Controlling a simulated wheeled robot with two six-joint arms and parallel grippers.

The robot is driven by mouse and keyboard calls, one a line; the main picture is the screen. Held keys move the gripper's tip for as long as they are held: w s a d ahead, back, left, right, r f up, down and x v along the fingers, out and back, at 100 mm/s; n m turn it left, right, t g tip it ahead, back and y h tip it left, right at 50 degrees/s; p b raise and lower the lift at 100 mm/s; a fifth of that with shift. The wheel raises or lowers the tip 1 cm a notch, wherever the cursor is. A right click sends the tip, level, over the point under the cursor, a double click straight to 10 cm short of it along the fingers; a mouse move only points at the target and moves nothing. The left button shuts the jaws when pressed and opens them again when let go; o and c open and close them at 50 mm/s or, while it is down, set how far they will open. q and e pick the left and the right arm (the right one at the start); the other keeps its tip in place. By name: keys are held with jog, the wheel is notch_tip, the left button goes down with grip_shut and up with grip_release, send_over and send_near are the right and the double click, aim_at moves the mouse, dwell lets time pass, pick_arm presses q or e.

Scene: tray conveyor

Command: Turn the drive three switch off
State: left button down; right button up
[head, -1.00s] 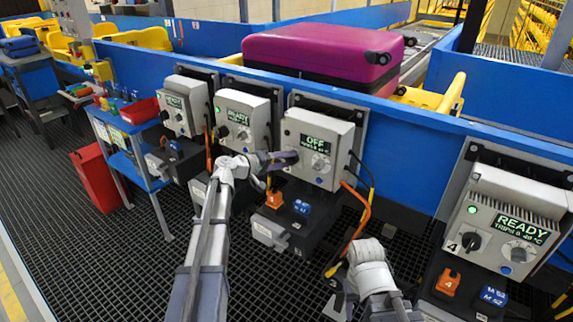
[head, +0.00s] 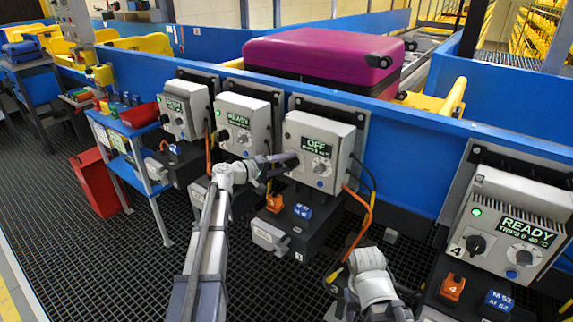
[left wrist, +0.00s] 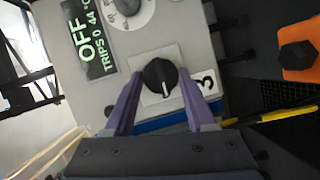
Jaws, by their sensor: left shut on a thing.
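The drive three box (head: 300,130) is a light grey unit on the blue conveyor side, and its display (head: 316,148) reads OFF. In the left wrist view its black round switch (left wrist: 160,75) sits on a pale plate beside the label 3 (left wrist: 208,85), with its white mark pointing toward the bottom of the picture. My left gripper (head: 290,160) is at the front of this box. In the left wrist view its purple fingers (left wrist: 160,95) are shut on the switch, one on each side. My right gripper (head: 343,300) is low in the head view, away from the boxes, with its fingers unclear.
Two boxes (head: 243,122) to the left and the drive four box (head: 510,232) at right read READY. Orange cables (head: 365,225) hang right of drive three. A magenta suitcase (head: 320,58) lies on the conveyor behind. A blue-topped cart (head: 125,128) stands at left.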

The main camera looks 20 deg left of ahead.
pick_arm(q)
jog(key=shift+c, duration=1.1)
grip_release()
jog(key=p+v, duration=0.1)
jog(key=v, duration=0.6)
jog(key=shift+s+a, duration=0.3)
jog(key=shift+d, duration=0.1)
jog(key=s+d+f+m+g+y+p, duration=0.1)
jog(key=s+d+m+g+y+p, duration=0.1)
jog(key=s+d+m+g+p, duration=0.55)
jog(key=s+d+n+g+y+p, duration=0.1)
jog(key=s+d+g+y+p, duration=0.15)
jog(key=s+d+p, duration=0.85)
jog(key=s+d+r+m+g+y+p, duration=0.1)
jog(key=s+d+m+y, duration=0.1)
jog(key=s+y, duration=0.2)
jog(key=s+d+r+m+g+y+p, duration=0.1)
jog(key=s+d+r+m+y, duration=0.1)
jog(key=s, duration=0.6)
jog(key=shift+s+m+y, duration=0.2)
jog(key=shift+m+y, duration=0.25)
jog(key=shift+y, duration=0.5)
